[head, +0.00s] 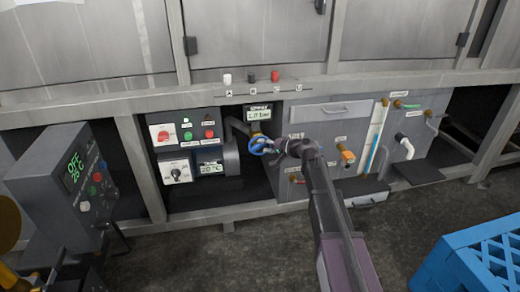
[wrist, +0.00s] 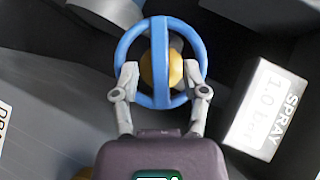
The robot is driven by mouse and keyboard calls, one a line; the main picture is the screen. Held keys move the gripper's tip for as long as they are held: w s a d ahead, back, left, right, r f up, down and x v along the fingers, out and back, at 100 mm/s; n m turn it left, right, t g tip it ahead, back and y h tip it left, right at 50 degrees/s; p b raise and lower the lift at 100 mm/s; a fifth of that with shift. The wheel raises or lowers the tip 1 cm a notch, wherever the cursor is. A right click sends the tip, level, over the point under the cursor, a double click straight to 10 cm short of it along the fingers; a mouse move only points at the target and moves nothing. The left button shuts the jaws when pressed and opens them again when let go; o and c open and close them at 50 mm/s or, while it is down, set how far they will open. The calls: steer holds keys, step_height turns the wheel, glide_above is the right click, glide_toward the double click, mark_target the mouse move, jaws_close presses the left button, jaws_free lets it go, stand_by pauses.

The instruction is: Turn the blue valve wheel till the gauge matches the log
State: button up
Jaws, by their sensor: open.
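The blue valve wheel (head: 257,147) sits on a pipe in the recess under the metal cabinets. In the wrist view the wheel (wrist: 159,36) has one upright spoke and a yellow hub behind it. My gripper (wrist: 162,76) is open, its two fingers standing on either side of the spoke and overlapping the wheel; I cannot tell whether they touch it. In the head view my gripper (head: 281,147) is just right of the wheel. The spray gauge (head: 258,113) is above the wheel; in the wrist view the gauge (wrist: 266,107) reads 1.0 bar. I cannot make out a log.
A control panel (head: 188,147) with buttons and a dial is left of the wheel. Grey panels (head: 322,113) with pipes and taps are on the right. A grey console (head: 75,180) stands at the left, a blue crate (head: 470,262) at lower right.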

steer(key=shift+x, duration=1.35)
steer(key=shift+c, duration=0.2)
jaws_close()
